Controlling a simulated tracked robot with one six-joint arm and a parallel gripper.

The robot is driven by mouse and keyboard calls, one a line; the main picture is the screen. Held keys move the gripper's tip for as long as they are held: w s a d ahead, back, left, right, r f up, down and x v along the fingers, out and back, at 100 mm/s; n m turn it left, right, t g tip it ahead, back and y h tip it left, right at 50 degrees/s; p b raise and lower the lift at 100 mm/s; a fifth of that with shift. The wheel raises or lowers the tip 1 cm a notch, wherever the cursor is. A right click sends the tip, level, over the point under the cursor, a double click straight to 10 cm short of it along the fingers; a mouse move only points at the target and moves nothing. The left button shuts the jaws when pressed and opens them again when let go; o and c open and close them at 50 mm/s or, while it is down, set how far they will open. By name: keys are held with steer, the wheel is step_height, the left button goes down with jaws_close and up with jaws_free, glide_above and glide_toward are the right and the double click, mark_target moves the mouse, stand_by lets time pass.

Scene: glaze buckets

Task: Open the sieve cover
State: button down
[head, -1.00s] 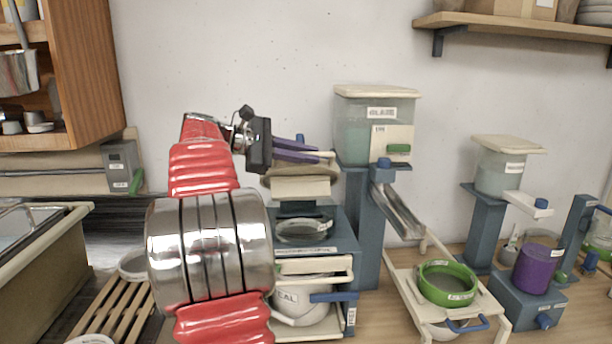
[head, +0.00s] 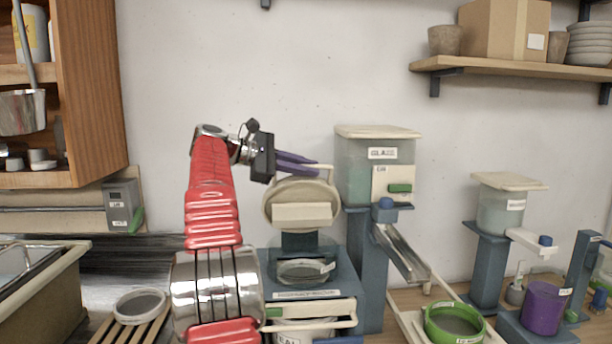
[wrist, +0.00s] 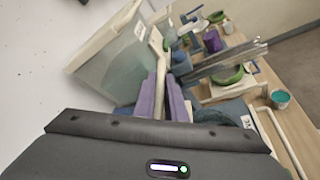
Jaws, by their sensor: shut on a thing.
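The sieve cover (head: 302,221) is a round cream lid with a pale block on its face. It stands tilted up at the back of the blue-grey sieve machine (head: 340,282), its face toward the head camera. Below it a round glassy sieve opening (head: 302,271) shows uncovered. My gripper (head: 318,168) has purple fingers and is shut on the cream handle bar at the cover's top edge. In the wrist view the cream bar (wrist: 160,82) runs between the purple fingers (wrist: 161,104); the cover itself is hidden there.
A glaze tank (head: 362,165) with a cream lid stands close right of the cover, above a metal chute (head: 402,252). A green-rimmed sieve (head: 455,324) and purple cylinder (head: 543,306) are farther right. A wooden shelf (head: 500,64) hangs upper right. Bare wall lies above my gripper.

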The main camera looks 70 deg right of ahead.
steer(key=shift+w+d+r, duration=0.2)
steer(key=shift+d+r, duration=0.1)
steer(key=shift+d, duration=0.35)
steer(key=shift+w+d+r, duration=0.2)
steer(key=shift+d+r, duration=0.1)
steer(key=shift+d, duration=0.3)
steer(key=c, duration=1.8)
jaws_free()
steer(key=shift+r, duration=0.1)
